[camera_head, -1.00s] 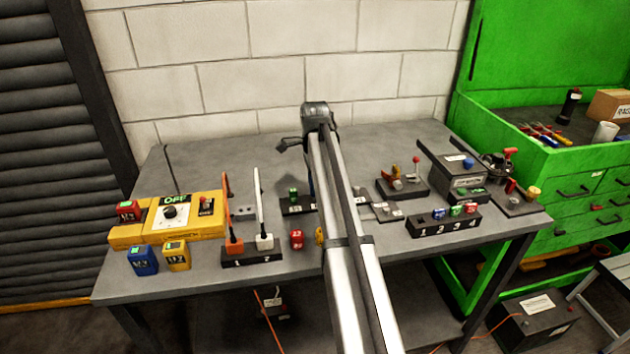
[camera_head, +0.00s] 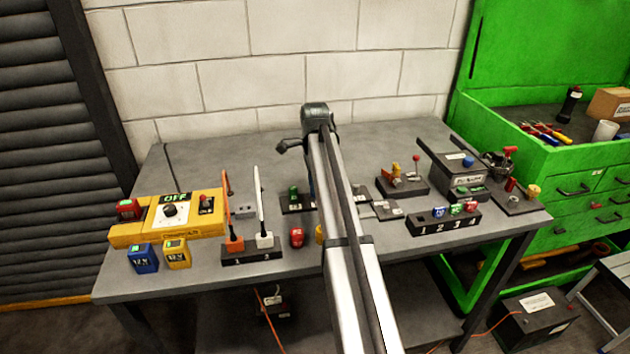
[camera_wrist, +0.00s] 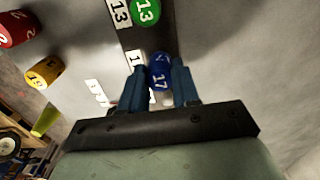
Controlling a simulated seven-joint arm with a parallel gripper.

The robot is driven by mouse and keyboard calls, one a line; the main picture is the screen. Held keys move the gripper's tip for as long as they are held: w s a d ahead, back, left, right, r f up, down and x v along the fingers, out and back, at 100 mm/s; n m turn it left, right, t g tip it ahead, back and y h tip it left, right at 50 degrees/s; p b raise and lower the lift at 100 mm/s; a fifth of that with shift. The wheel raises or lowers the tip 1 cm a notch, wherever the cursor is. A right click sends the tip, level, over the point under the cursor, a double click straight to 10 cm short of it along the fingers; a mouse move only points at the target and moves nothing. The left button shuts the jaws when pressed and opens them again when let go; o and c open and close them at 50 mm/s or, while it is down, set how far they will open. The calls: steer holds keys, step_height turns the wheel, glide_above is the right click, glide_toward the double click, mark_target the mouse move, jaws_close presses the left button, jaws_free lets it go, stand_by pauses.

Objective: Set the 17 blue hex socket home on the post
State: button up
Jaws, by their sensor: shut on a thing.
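The blue socket marked 17 (camera_wrist: 158,76) is held between the two blue fingers of my gripper (camera_wrist: 158,90) in the wrist view. It is over or at the dark rail (camera_wrist: 133,38), in line with a white label partly hidden by a finger. The post under it is hidden, and I cannot tell whether the socket touches it. A green socket marked 13 (camera_wrist: 146,11) stands on the rail beside its 13 label; it also shows in the head view (camera_head: 293,193). My arm hides the blue socket and fingers in the head view.
A red socket (camera_head: 297,237) and a yellow socket (camera_head: 319,234) stand on the bench in front of the rail. Left are two plugs in a black block (camera_head: 252,256) and a yellow charger (camera_head: 125,235). Right is a numbered block (camera_head: 443,225) with several coloured pieces.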

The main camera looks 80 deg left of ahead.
steer(key=shift+f, duration=0.45)
steer(key=o, duration=1.4)
steer(key=shift+c, duration=0.2)
steer(key=shift+r, duration=3.5)
